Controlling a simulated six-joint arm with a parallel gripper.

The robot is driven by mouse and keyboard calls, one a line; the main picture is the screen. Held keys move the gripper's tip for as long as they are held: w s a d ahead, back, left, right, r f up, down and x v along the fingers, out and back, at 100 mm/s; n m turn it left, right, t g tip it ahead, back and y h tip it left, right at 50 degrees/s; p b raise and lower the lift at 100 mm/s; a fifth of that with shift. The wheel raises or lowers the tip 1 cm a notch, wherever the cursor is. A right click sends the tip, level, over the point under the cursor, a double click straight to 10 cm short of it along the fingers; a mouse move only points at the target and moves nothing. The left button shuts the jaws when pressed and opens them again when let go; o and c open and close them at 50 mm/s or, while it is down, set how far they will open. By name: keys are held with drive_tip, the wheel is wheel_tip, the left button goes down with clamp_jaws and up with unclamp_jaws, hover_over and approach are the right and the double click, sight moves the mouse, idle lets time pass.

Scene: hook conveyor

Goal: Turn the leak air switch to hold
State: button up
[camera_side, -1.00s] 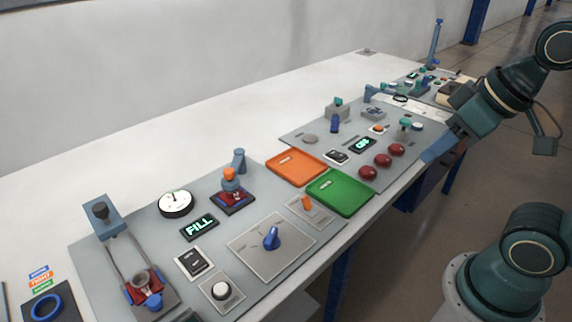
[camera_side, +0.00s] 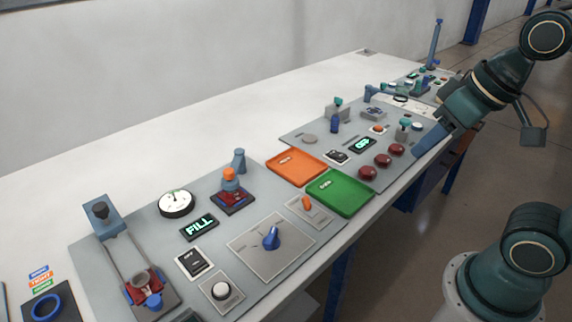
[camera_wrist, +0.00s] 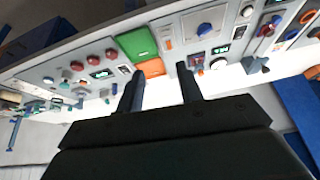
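The likely leak air switch is a blue knob (camera_side: 271,238) on a square grey plate with markings, in the front part of the near panel. Its label is too small to read. The blue knob also shows in the wrist view (camera_wrist: 204,28), near the top. A display (camera_side: 199,227) behind the plate reads FILL in green. My gripper (camera_side: 424,149) is above the front edge of the far panel, well to the right of the knob and apart from it. In the wrist view its two fingers (camera_wrist: 158,84) are spread with nothing between them.
A green tray (camera_side: 340,192) and an orange tray (camera_side: 296,167) lie between the knob and my gripper. A small orange switch (camera_side: 307,203) sits beside the green tray. Red domes (camera_side: 382,160) stand near my gripper. A white button (camera_side: 221,291) is in front of the knob's plate.

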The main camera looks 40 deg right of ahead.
drive_tip(key=w+a+m+g, duration=0.2)
drive_tip(key=w+a+m, duration=0.1)
drive_tip(key=w, duration=0.4)
drive_tip(key=m+g, duration=0.3)
drive_tip(key=m, duration=0.5)
hover_over(271, 235)
wheel_tip(271, 235, down, 13)
drive_tip(key=shift+f, duration=0.15)
wheel_tip(271, 235, down, 14)
drive_tip(key=shift+r, duration=0.1)
clamp_jaws()
